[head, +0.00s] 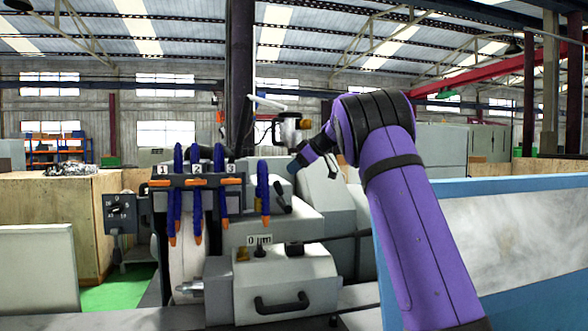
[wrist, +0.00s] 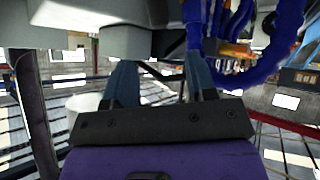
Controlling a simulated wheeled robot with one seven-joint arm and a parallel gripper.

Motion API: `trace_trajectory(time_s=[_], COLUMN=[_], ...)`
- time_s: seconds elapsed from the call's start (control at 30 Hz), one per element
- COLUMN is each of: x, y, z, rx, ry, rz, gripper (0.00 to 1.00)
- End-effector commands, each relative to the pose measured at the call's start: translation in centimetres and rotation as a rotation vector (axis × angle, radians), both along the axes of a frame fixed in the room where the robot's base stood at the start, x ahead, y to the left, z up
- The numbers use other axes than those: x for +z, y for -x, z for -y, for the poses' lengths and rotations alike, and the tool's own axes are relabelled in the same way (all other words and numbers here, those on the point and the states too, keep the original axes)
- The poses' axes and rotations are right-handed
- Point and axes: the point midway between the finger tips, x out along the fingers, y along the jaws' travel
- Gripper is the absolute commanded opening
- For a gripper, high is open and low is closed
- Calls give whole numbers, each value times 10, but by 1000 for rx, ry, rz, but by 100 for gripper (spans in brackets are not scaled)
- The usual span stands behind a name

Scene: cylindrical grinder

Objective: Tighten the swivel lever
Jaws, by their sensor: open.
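A small black lever (head: 281,196) stands tilted on the grey machine housing, right of the blue hoses; I cannot be sure it is the swivel lever. My gripper (head: 294,167) is small in the head view, at the end of my purple arm, above and slightly right of that lever and apart from it. In the wrist view my gripper (wrist: 158,75) shows two blue-grey fingers spread apart with nothing seen between them. A light grey machine part (wrist: 128,42) lies just beyond the fingertips. No lever is clear in the wrist view.
Several blue hoses with orange tips (head: 196,205) hang left of the lever; blue hoses (wrist: 265,70) also curve close right of the fingers. A grey block with a black handle (head: 281,303) stands in front. A blue-framed panel (head: 520,240) is at right.

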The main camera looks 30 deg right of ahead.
Motion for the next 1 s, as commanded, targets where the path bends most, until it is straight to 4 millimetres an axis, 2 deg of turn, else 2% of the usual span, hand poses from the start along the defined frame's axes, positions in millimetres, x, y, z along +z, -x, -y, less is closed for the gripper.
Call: trace_trajectory(time_s=[0.07, 0.17, 0.2, 0.3, 0.43, 0.6, 0.7, 0.87, 1.0], x=[0, 0, -1, -1, -3, -15, -26, -36, -39], y=[0, 1, 3, 10, 28, 57, 71, 81, 73], z=[0, 1, 4, 12, 24, 32, 32, 31, 29], rx=[0, -14, -36, -148, -380, -675, -800, -899, -909], ry=[0, -22, -58, -236, -620, -1108, -1305, -1460, -1477], rz=[0, 2, 5, 19, 19, -31, -68, -102, -107], gripper=[52, 28, 19, 0, 0, 0, 0, 0, 0])
